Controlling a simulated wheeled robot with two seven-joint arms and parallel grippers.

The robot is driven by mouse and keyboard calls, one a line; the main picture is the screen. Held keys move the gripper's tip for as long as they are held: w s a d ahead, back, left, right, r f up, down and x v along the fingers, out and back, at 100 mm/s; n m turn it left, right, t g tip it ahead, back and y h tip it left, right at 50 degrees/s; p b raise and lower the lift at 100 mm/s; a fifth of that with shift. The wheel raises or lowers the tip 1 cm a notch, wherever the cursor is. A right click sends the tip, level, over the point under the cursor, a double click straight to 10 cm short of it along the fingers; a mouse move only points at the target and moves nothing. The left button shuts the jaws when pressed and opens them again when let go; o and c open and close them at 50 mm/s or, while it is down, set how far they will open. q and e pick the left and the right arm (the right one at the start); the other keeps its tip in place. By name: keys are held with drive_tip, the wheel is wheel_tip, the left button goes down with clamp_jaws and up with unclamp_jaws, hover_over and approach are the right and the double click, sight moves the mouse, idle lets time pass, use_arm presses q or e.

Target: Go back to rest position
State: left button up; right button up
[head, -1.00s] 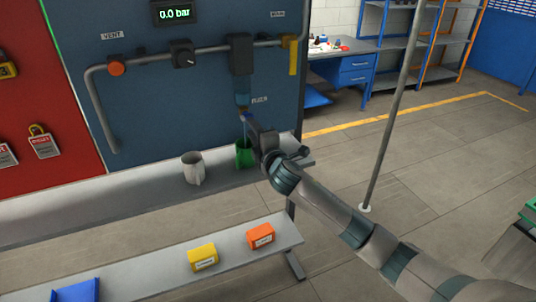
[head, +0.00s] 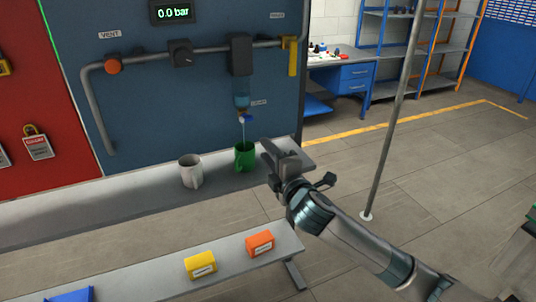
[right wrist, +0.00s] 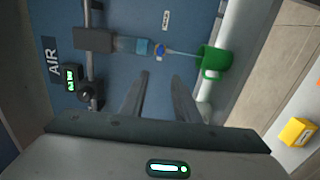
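My right gripper (head: 272,155) is empty in the head view, just right of the green mug (head: 245,156) and apart from it. In the right wrist view, its two fingers (right wrist: 160,98) stand apart with a clear gap. The mug stands on the grey shelf (head: 100,197) below a clear bowl with a blue drain (head: 243,118) on the wall panel. A thin pale stream runs from the drain into the mug. The mug also shows in the right wrist view (right wrist: 214,60), beyond the fingers. My left gripper is out of view.
A lower bench holds a yellow block (head: 200,265), an orange block (head: 260,244) and a blue bin (head: 72,296). A thin grey pole (head: 392,130) rises at the right. The floor beyond is open.

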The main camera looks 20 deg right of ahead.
drive_tip(key=shift+f, duration=0.1)
idle(0.3)
drive_tip(key=s+d+f+m+g+h+b, duration=0.1)
drive_tip(key=d+f+m+g, duration=0.2)
drive_tip(key=f, duration=1.7)
drive_tip(key=s+d+f+m+g+b, duration=0.1)
drive_tip(key=s+d+f+m+g, duration=0.15)
drive_tip(key=f, duration=1.65)
drive_tip(key=s+f+m+g+b, duration=0.1)
drive_tip(key=s+f+g, duration=0.15)
drive_tip(key=f, duration=0.45)
drive_tip(key=s+f+m+g, duration=0.1)
drive_tip(key=s+f+m, duration=0.1)
drive_tip(key=s+f, duration=0.35)
drive_tip(key=s+f+m+g+b, duration=0.2)
drive_tip(key=s+f+m+g, duration=0.2)
drive_tip(key=s+f, duration=1.85)
drive_tip(key=s+a+f+m+g, duration=0.1)
drive_tip(key=s+f, duration=0.2)
drive_tip(key=s, duration=0.6)
drive_tip(key=s+a+f+m+g, duration=0.1)
drive_tip(key=s+f, duration=0.3)
drive_tip(key=s, duration=0.6)
drive_tip(key=s+a+f+m+g, duration=0.1)
drive_tip(key=s+a+f+g, duration=0.1)
drive_tip(key=s, duration=0.8)
wheel_tip(320, 180, down, 2)
drive_tip(key=shift+s+a+f+m+b, duration=0.1)
drive_tip(key=shift+s+a+m+b, duration=0.05)
drive_tip(key=shift+a+m+b, duration=0.3)
